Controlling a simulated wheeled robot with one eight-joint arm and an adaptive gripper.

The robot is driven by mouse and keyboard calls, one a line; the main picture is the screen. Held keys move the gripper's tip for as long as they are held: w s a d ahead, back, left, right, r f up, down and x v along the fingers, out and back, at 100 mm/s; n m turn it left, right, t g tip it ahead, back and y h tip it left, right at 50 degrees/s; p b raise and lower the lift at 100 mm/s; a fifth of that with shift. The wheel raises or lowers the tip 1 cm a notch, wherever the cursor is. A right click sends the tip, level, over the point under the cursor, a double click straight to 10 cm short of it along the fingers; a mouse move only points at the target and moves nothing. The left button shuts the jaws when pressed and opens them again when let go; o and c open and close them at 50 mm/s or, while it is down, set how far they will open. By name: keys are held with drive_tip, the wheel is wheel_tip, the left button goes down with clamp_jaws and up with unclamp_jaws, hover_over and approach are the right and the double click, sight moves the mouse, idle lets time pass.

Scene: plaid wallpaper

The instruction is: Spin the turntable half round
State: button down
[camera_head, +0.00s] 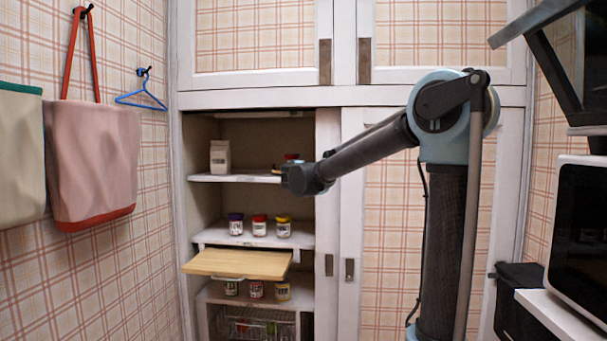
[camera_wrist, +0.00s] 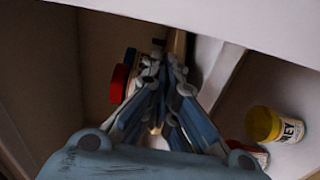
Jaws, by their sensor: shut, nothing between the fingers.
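I cannot clearly make out the turntable in either view. My arm reaches into the open cabinet at the upper open shelf (camera_head: 232,178). My gripper (camera_wrist: 160,65) is shut and empty in the wrist view, its fingers drawn together. A red-lidded item (camera_wrist: 119,82) is close to the left of the fingers, with a blue patch beside it; I cannot tell whether they touch. In the head view a red-topped item (camera_head: 291,157) shows just above my arm's end, partly hidden. A tan strip (camera_wrist: 178,45) lies beyond the fingertips.
A white carton (camera_head: 220,157) stands at the upper shelf's left. Several jars (camera_head: 259,226) stand below; a yellow-lidded jar (camera_wrist: 264,124) shows at right in the wrist view. A wooden board (camera_head: 235,263) juts out lower down. A sliding door (camera_head: 385,225) closes the cabinet's right side.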

drive_tip(key=shift+w+d, duration=0.25)
drive_tip(key=shift+d, duration=0.2)
drive_tip(key=shift+w+d, duration=0.2)
drive_tip(key=shift+d, duration=0.25)
drive_tip(key=shift+w+d, duration=0.35)
drive_tip(key=shift+d, duration=0.15)
drive_tip(key=shift+w+d, duration=0.2)
drive_tip(key=shift+d, duration=0.05)
drive_tip(key=shift+s, duration=0.1)
